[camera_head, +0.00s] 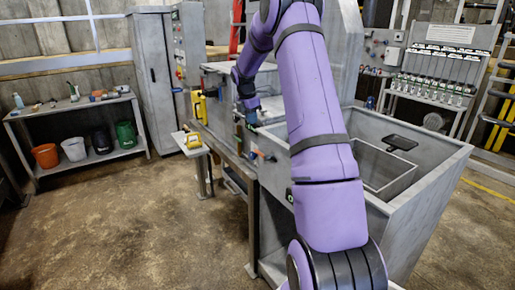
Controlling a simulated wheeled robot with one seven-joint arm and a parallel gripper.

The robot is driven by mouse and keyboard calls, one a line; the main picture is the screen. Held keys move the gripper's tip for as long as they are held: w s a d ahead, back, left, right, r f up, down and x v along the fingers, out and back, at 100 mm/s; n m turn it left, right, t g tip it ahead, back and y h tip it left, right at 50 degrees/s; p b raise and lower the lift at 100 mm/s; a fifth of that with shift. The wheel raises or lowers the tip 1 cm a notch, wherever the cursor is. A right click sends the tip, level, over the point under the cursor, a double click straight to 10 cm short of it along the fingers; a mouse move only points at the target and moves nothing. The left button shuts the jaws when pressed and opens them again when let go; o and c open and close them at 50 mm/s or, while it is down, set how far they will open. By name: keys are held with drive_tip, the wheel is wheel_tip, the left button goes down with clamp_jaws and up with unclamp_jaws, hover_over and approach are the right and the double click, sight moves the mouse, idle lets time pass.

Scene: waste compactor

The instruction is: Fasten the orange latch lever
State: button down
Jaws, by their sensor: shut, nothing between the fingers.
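A small orange part (253,154), which looks like the latch lever, shows on the side of the grey compactor (225,118), next to a blue piece. It is too small to tell whether it is fastened. My gripper (251,121) points down above it and appears a little apart from it. My gripper is shut and empty. Its fingertips are small and dark in this view, and my purple arm covers part of the compactor behind it.
A grey open bin (435,192) stands at the right. A small side shelf (187,143) with a yellow object juts out left of the compactor. A rack with buckets (80,117) stands at the far left. The floor in front is clear.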

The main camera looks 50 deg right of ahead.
sight(257, 151)
drive_tip(key=d+f, duration=0.1)
drive_tip(key=f, duration=0.8)
drive_tip(key=d+f, duration=0.1)
drive_tip(key=f, duration=0.3)
drive_tip(key=shift+s+d+f, duration=0.3)
drive_tip(key=shift+f, duration=0.05)
drive_tip(key=shift+w+f+g, duration=0.1)
drive_tip(key=shift+f+g, duration=0.1)
drive_tip(key=shift+g, duration=0.3)
drive_tip(key=shift+w+f+g+y, duration=0.25)
drive_tip(key=shift+f+g+y, duration=0.15)
drive_tip(key=shift+f+g, duration=0.45)
drive_tip(key=shift+d+f, duration=0.1)
drive_tip(key=shift+f, duration=0.9)
drive_tip(key=shift+s+f, duration=0.15)
drive_tip(key=shift+f, duration=0.65)
